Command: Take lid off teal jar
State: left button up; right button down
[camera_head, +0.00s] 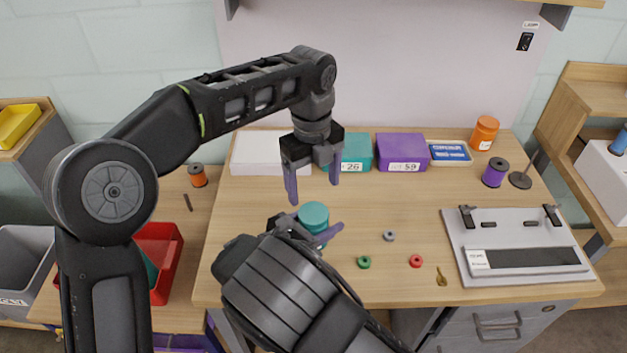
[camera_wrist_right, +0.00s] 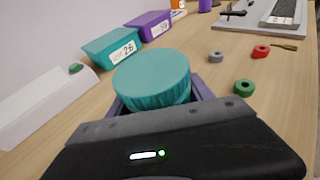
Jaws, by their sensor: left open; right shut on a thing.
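The teal jar (camera_head: 314,217) stands near the front left of the table, with its ribbed teal lid (camera_wrist_right: 152,78) on top in the right wrist view. My right gripper (camera_head: 316,238) is shut on the jar, its purple fingers on either side below the lid. The jar's body is mostly hidden by the gripper and lid. My left gripper (camera_head: 312,182) is open and empty, pointing down above the table, behind and above the jar.
A white box (camera_head: 262,153), a teal box (camera_head: 357,152) and a purple box (camera_head: 402,150) line the back. Small grey (camera_head: 389,236), green (camera_head: 364,262) and red (camera_head: 416,261) rings lie right of the jar. A grey loom-like device (camera_head: 515,228) stands at the right.

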aim_at(314, 212)
pick_arm(q)
jog(key=m, duration=0.5)
jog(key=shift+d+r, duration=0.15)
jog(key=m, duration=0.6)
jog(key=shift+f, duration=4)
jog(key=shift+c, duration=0.6)
jog(key=c, duration=1.3)
jog(key=n, duration=0.3)
jog(key=shift+c, duration=0.2)
